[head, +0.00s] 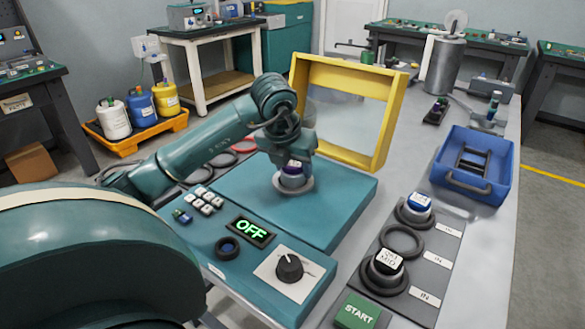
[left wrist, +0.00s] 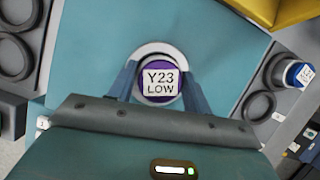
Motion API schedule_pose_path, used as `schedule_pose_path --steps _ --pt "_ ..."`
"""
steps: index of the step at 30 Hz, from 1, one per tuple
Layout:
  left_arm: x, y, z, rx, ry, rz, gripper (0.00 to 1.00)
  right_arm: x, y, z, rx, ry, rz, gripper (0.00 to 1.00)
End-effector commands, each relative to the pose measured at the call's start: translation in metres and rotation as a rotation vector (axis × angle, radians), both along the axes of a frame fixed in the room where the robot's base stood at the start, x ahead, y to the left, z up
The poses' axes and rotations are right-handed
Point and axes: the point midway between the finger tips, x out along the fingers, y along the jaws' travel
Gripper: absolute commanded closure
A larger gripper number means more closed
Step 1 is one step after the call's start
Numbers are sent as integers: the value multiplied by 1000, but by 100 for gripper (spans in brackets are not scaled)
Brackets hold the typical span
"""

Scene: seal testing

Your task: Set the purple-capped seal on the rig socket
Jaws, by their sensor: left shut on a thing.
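The purple-capped seal (head: 292,181) is at the grey ring of the rig socket (head: 306,187) on the teal rig top. In the left wrist view its purple cap (left wrist: 160,83) carries a white label reading "Y23 LOW". My left gripper (head: 293,164) comes from above and is shut on the seal, with one finger on each side of the cap. The socket ring (left wrist: 150,50) shows around the seal in the wrist view. I cannot tell whether the seal's base rests fully in the socket. My right gripper is not in view.
A yellow-framed clear guard (head: 345,110) stands behind the socket. The front panel has a green "OFF" display (head: 250,231) and a black knob (head: 289,267). A grey rack (head: 441,250) at right holds a blue-capped seal (head: 418,203) and a white-topped one (head: 388,262). A blue bin (head: 497,196) stands beyond.

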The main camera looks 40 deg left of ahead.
Motion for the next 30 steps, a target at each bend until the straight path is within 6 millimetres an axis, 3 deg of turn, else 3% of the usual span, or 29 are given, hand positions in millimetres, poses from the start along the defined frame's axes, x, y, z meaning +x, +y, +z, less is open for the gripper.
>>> schedule_pose_path --steps 13,14,21,30 --pt "0 0 -8 1 -5 0 84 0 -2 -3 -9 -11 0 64" --pt "0 0 -8 0 -2 0 48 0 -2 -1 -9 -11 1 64" --pt "0 0 -7 0 -1 0 29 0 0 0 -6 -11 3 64" --pt "0 0 -3 0 -2 0 29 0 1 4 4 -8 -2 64"
